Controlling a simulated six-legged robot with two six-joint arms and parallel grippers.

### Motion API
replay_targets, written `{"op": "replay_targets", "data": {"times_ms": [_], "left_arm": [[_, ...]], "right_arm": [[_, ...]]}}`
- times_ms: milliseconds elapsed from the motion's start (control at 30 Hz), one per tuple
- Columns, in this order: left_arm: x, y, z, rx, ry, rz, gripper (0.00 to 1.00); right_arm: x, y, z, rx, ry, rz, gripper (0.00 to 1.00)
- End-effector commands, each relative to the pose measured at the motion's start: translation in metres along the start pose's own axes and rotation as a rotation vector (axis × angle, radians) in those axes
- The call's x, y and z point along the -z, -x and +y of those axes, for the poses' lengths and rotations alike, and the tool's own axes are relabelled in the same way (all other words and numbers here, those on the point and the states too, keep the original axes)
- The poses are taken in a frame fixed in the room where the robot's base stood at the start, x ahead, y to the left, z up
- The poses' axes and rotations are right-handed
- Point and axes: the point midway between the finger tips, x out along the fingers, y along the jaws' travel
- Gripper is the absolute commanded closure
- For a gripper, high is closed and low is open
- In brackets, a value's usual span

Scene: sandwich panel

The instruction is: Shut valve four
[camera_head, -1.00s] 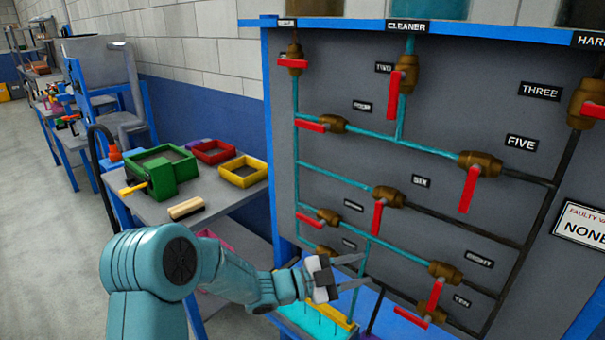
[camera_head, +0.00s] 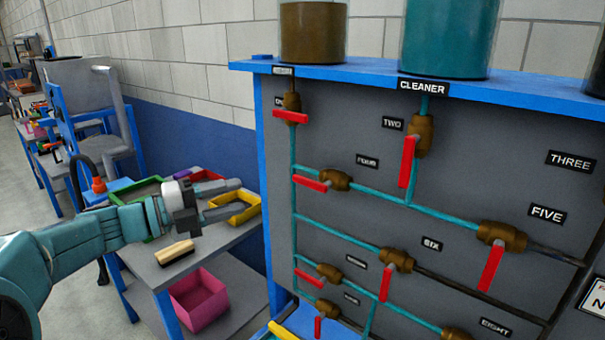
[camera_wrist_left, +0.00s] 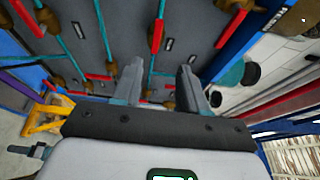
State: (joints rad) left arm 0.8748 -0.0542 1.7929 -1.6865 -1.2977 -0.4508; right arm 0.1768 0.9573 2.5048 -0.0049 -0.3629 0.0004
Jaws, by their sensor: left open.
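Valve four is a brown valve body (camera_head: 335,180) with a red handle (camera_head: 311,184), under the label FOUR (camera_head: 367,161) at the panel's upper left. Its handle points left, roughly in line with the teal pipe. My left gripper (camera_head: 237,198) is open and empty, left of the panel and apart from valve four, in front of the yellow tray. In the left wrist view my open jaws (camera_wrist_left: 160,84) show against the panel, seen turned over; I cannot tell which valve there is number four. My right gripper is not in view.
Other red-handled valves, such as two (camera_head: 422,135), five (camera_head: 502,237) and six (camera_head: 397,260), share the grey panel (camera_head: 470,130). The blue top ledge (camera_head: 540,85) carries tanks. A side table (camera_head: 215,245) with a brush (camera_head: 175,252) and a yellow tray (camera_head: 247,210) stands left.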

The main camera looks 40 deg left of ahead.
Motion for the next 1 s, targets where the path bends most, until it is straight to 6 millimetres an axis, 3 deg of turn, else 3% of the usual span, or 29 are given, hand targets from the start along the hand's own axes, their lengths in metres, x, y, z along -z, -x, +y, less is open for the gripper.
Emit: {"op": "replay_targets", "data": {"times_ms": [600,800,1000], "left_arm": [[-0.002,-0.136,-0.001,0.000,0.005,0.008,0.57],[-0.004,-0.156,0.001,0.000,0.005,0.004,0.57],[-0.004,-0.160,0.001,0.000,0.003,0.003,0.57]], "right_arm": [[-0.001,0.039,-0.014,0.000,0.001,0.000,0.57],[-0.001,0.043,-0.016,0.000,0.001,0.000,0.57],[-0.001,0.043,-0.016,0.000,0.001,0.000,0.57]]}}
